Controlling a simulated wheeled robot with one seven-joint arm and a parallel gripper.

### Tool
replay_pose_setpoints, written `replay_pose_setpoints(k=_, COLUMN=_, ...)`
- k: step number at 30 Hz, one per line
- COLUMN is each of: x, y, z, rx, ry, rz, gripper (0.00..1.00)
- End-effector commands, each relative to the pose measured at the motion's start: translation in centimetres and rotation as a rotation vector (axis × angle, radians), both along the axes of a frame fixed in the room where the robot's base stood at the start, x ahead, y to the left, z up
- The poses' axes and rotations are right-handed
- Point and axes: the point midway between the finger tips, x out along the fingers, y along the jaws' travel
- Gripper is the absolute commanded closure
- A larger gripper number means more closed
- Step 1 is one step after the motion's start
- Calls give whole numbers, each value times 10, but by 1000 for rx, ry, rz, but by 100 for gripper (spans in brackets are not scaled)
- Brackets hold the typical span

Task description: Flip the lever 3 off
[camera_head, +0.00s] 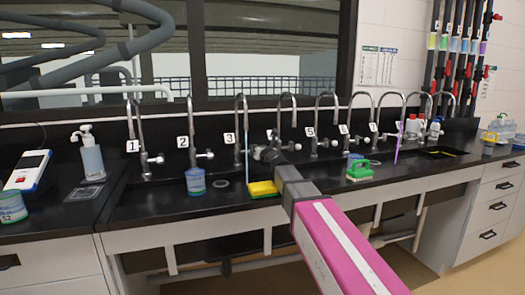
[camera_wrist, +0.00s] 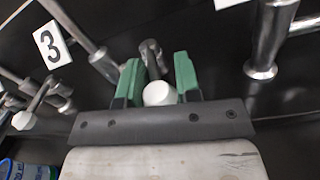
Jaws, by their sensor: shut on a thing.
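The number 3 label (camera_head: 230,138) is on the black backsplash, left of tap 3 (camera_head: 240,110). A thin blue stream hangs below its spout. My gripper (camera_head: 264,153) is at the right of tap 3 and hides its lever in the head view. In the wrist view, the green fingers of my gripper (camera_wrist: 158,78) stand on both sides of the white-tipped lever 3 (camera_wrist: 158,94) and are shut on it. The label 3 (camera_wrist: 52,46) shows at the upper left there.
A yellow sponge (camera_head: 263,189) lies on the counter below my gripper. A blue tub (camera_head: 195,180) stands to its left. Taps with levers flank tap 3, including lever 2 (camera_head: 204,154).

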Motion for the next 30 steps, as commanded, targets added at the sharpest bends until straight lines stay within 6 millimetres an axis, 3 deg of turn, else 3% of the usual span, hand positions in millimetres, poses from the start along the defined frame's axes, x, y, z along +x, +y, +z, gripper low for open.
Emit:
replay_pose_setpoints(k=9, x=0, y=0, z=0, rx=0, ry=0, rz=0, gripper=100)
replay_pose_setpoints(k=10, x=0, y=0, z=0, rx=0, ry=0, rz=0, gripper=66)
replay_pose_setpoints(k=12, x=0, y=0, z=0, rx=0, ry=0, rz=0, gripper=44)
replay_pose_setpoints(k=23, x=-2, y=-1, z=0, rx=0, ry=0, rz=0, gripper=44)
replay_pose_setpoints(k=30, x=-23, y=-11, z=0, rx=0, ry=0, rz=0, gripper=44)
